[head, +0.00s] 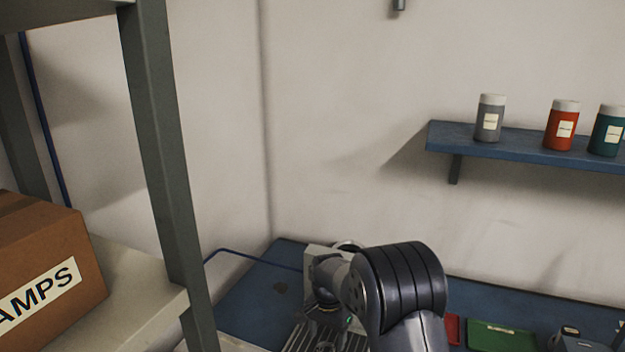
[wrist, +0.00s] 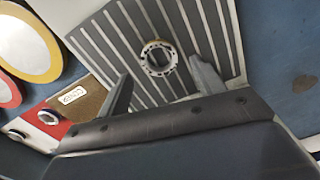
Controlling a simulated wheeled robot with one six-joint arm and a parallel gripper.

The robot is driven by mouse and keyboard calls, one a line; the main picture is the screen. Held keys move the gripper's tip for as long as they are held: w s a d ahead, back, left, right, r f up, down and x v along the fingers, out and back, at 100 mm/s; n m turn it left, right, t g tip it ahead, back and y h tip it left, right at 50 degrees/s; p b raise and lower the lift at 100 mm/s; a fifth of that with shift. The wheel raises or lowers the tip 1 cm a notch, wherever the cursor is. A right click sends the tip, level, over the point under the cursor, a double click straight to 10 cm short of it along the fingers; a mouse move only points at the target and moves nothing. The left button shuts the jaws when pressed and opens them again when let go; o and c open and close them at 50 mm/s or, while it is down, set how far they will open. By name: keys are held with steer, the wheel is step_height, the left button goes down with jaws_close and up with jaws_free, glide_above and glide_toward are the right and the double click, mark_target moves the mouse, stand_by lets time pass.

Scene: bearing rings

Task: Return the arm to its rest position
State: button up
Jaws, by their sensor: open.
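In the wrist view my gripper (wrist: 160,75) is open, with its two fingers spread apart. A small metal bearing ring (wrist: 158,58) lies on a grey ribbed plate (wrist: 205,25) just beyond the fingertips, and nothing shows held between the fingers. In the head view my dark arm reaches over the blue bench (head: 243,307), above the ribbed plate (head: 310,338). The arm hides part of the bench, and the fingers cannot be made out there.
A grey shelf post (head: 160,150) and a brown box (head: 45,265) stand at the left. A wall shelf (head: 520,150) with several jars is at the right. A green tray (head: 500,337) lies right of my arm. Yellow-rimmed (wrist: 47,42) and red parts show at the wrist view's left.

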mark_target(327, 351)
step_height(327, 351, down, 4)
steer(key=shift+r, duration=0.25)
step_height(327, 351, up, 2)
steer(key=shift+r, duration=0.9)
